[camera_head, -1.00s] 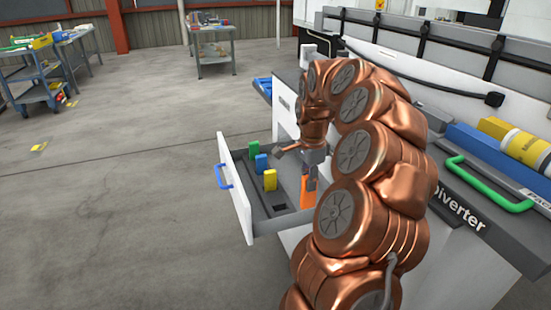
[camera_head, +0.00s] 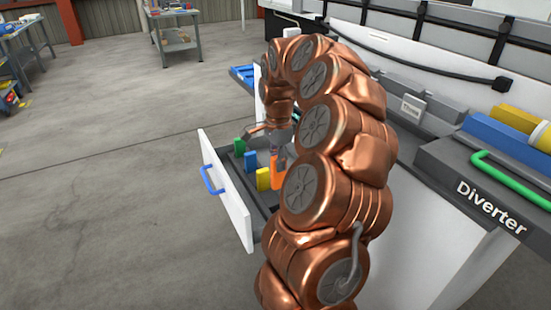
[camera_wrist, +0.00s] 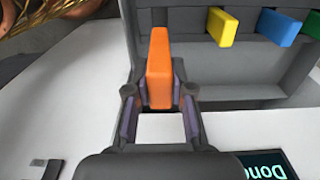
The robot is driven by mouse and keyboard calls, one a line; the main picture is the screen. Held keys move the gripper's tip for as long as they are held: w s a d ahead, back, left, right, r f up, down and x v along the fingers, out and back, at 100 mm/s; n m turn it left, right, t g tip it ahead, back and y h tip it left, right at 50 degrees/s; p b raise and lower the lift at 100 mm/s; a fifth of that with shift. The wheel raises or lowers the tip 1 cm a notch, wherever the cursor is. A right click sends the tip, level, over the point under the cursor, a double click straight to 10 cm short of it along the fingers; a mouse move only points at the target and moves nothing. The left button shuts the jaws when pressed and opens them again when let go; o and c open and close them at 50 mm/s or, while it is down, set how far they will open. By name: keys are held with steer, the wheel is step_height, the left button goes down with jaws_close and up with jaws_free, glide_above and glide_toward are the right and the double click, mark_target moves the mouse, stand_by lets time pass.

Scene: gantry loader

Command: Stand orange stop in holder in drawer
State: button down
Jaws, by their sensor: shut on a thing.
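The orange stop (camera_wrist: 159,65) is held between the fingers of my gripper (camera_wrist: 160,95) in the wrist view. In the head view the orange stop (camera_head: 275,172) hangs upright below my gripper (camera_head: 282,150), close to the right of the yellow stop. The open drawer (camera_head: 238,200) has a white front and a dark inside. In it a yellow stop (camera_head: 263,179), a blue stop (camera_head: 250,161) and a green stop (camera_head: 239,147) stand in a row. They also show in the wrist view at upper right. My arm hides the drawer's right part, and I cannot tell whether the orange stop touches the holder.
A blue drawer handle (camera_head: 211,180) sticks out at the left. The machine body with the Diverter cover (camera_head: 490,205) and its green handle (camera_head: 510,180) lies to the right. The floor left of the drawer is clear. A workbench (camera_head: 172,30) stands far back.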

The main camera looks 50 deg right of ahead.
mark_target(277, 186)
steer(key=shift+f, duration=2.4)
steer(key=shift+a+b, duration=0.1)
steer(key=shift+b, duration=0.55)
steer(key=shift+f, duration=0.2)
steer(key=shift+f+b, duration=0.95)
steer(key=shift+f, duration=0.1)
steer(key=shift+f+b, duration=0.85)
steer(key=shift+f, duration=0.15)
steer(key=shift+f, duration=0.1)
steer(key=shift+f+b, duration=0.85)
steer(key=shift+f, duration=0.15)
steer(key=shift+f, duration=0.1)
